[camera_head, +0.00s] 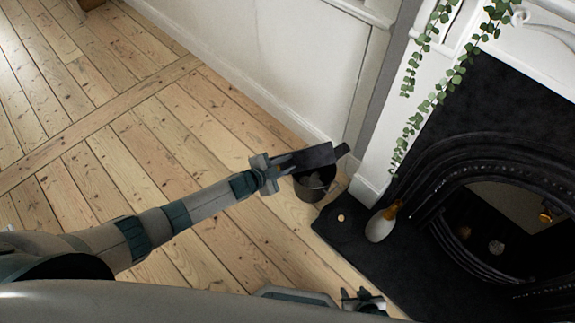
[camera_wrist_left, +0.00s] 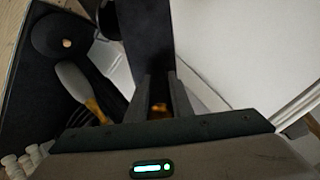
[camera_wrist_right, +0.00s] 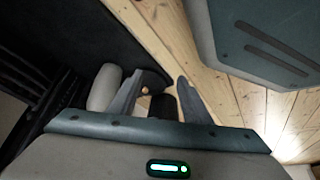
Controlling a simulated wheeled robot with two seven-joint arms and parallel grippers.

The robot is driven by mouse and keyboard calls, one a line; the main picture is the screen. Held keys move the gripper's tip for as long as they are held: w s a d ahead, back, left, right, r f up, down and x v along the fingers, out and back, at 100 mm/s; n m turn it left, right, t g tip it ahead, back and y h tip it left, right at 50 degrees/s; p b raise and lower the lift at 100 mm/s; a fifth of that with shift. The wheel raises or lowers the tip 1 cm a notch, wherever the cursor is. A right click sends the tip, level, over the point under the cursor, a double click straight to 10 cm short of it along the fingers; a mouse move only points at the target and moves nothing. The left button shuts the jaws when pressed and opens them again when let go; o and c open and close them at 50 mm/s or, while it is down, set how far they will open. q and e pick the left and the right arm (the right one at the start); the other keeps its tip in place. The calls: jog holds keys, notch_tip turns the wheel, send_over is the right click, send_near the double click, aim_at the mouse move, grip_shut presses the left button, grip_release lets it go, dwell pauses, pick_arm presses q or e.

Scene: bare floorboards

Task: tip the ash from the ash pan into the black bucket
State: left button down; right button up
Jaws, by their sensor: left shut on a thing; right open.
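My left gripper (camera_head: 277,168) is shut on the dark ash pan (camera_head: 310,157) and holds it out over the black bucket (camera_head: 316,194). The pan covers part of the bucket's mouth. In the left wrist view, the pan (camera_wrist_left: 146,38) runs away from between the fingers (camera_wrist_left: 158,100), with a small orange part at the grip. The pan looks tilted, but I cannot make out any ash in it. The bucket stands upright on the floorboards beside the hearth; its contents are unclear. My right gripper (camera_head: 362,300) is open and empty, low at the bottom edge; its fingers (camera_wrist_right: 160,92) show apart.
A brush (camera_head: 382,222) with pale bristles and an orange handle is on the black hearth (camera_head: 345,236). A dark disc with a small wooden knob (camera_head: 340,217) lies near it. The fireplace (camera_head: 470,200) is at right, the white wall (camera_head: 280,60) behind. Floorboards at left are clear.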

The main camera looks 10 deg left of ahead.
pick_arm(q)
jog(key=shift+w+a+r+p, duration=0.35)
jog(key=shift+w+a+r, duration=0.1)
jog(key=shift+w, duration=0.15)
pick_arm(e)
jog(key=shift+w+a+r+t, duration=0.3)
jog(key=shift+w+a+r, duration=0.05)
jog(key=shift+a+r, duration=0.15)
dwell(1.3)
pick_arm(q)
notch_tip(320, 180, up, 2)
jog(key=shift+r+p, duration=0.1)
jog(key=shift+p, duration=0.95)
pick_arm(e)
jog(key=shift+r, duration=0.9)
pick_arm(q)
jog(key=shift+f+b, duration=1.05)
jog(key=shift+f, duration=0.15)
pick_arm(e)
jog(key=shift+f, duration=0.9)
pick_arm(q)
jog(key=shift+r, duration=0.1)
